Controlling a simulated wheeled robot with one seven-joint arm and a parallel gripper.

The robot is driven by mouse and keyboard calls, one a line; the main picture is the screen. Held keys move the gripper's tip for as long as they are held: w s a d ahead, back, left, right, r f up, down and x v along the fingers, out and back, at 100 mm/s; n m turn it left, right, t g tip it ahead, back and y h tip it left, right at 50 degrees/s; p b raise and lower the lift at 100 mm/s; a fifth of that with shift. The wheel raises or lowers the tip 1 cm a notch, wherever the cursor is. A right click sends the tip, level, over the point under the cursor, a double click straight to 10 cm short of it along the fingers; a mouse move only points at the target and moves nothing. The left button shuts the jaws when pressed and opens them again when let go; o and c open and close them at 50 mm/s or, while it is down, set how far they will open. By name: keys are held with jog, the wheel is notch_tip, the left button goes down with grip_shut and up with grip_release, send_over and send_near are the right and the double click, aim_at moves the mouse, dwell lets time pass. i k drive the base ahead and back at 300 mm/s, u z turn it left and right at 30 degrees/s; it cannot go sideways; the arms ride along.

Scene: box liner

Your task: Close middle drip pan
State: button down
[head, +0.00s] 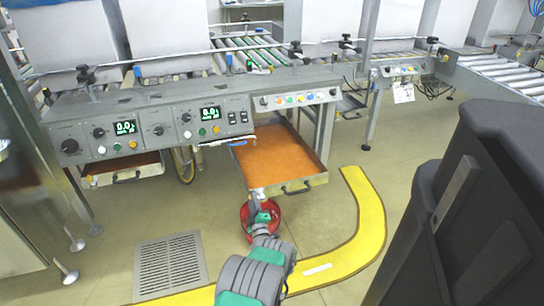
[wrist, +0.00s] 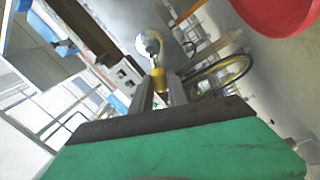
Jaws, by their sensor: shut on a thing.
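The middle drip pan (head: 270,155) is a metal tray with an orange-brown inside. In the head view it sticks out from under the control panel, with a dark handle (head: 297,188) on its front edge. My gripper (head: 257,199) is at the pan's front left corner, left of the handle. In the wrist view my gripper (wrist: 161,92) is shut on a small yellow piece (wrist: 160,78) with a shiny round end. I cannot tell whether this piece belongs to the pan or whether the gripper touches the pan.
A red bucket (head: 276,225) stands on the floor below the pan's front and shows in the wrist view (wrist: 285,12). Another pan (head: 122,168) sits under the left panel. A yellow floor strip (head: 368,215) curves at right. A floor grate (head: 170,265) lies at front left.

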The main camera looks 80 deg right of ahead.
aim_at(281, 162)
jog(key=z, duration=0.9)
